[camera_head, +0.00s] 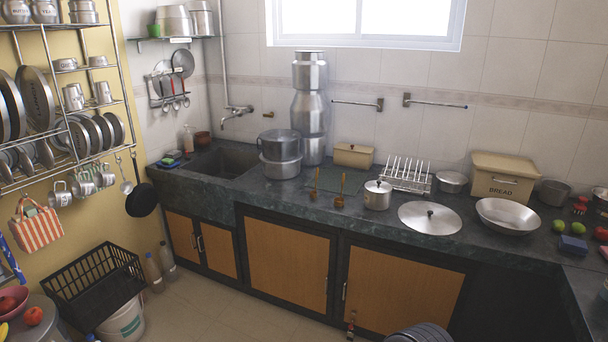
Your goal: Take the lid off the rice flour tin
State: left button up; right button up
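No tin with a readable rice flour label shows. Several small steel canisters stand on the wall rack's top shelf at the upper left, cut by the picture's top edge: a left canister (16,12), a middle canister (45,12) and a right canister (83,14). They carry dark lettering too small to read surely. Larger steel containers (174,22) stand on a corner shelf. A tall stack of steel vessels (310,105) stands on the counter. I cannot tell which, if any, is the rice flour tin. Neither gripper can be made out.
The dark stone counter (330,215) holds a lidded pot (377,195), a flat round lid (430,218), a wide bowl (507,216), a dish rack (406,178) and a bread box (503,177). A black crate (95,285) stands at lower left. The tiled floor (215,305) is partly clear.

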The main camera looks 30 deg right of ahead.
aim_at(375, 186)
jog(key=i+l+z, duration=0.2)
jog(key=i+z, duration=0.15)
jog(key=i, duration=0.3)
jog(key=i+z, duration=0.35)
jog(key=i, duration=0.3)
jog(key=i+l, duration=0.15)
jog(key=l, duration=0.2)
jog(key=i+l, duration=0.2)
jog(key=l, duration=0.15)
jog(key=i+l+u, duration=0.1)
jog(key=l, duration=0.25)
jog(key=i+l, duration=0.2)
jog(key=l, duration=0.2)
jog(key=i+l, duration=0.15)
jog(key=l, duration=0.2)
jog(key=l+u, duration=0.3)
jog(key=l, duration=0.35)
jog(key=i, duration=0.05)
